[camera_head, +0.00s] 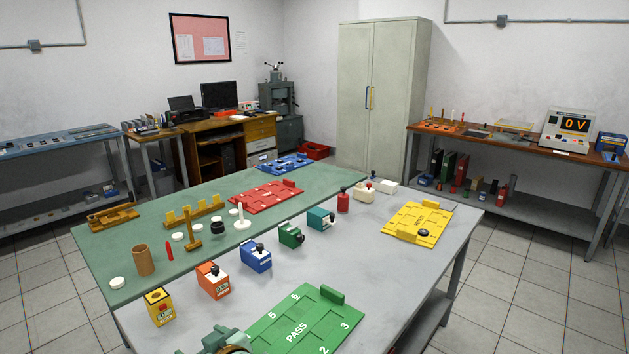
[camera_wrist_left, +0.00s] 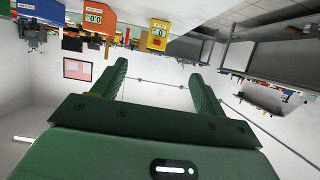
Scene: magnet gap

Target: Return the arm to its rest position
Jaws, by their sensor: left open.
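My left gripper (camera_wrist_left: 158,70) shows in the left wrist view with its two green fingers spread wide and nothing between them. That view is upside down, with the coloured blocks at its top edge. In the head view a green part of my arm shows at the bottom edge, in front of the table, beside the green PASS board (camera_head: 297,325). The fingertips cannot be made out there. My right gripper is in neither view.
A yellow block (camera_head: 159,307), orange block (camera_head: 213,281), blue block (camera_head: 256,256) and green block (camera_head: 291,235) stand in a row on the table. A yellow board (camera_head: 418,222) lies at the right, a red board (camera_head: 266,191) further back. Grey tabletop (camera_head: 370,262) is clear between boards.

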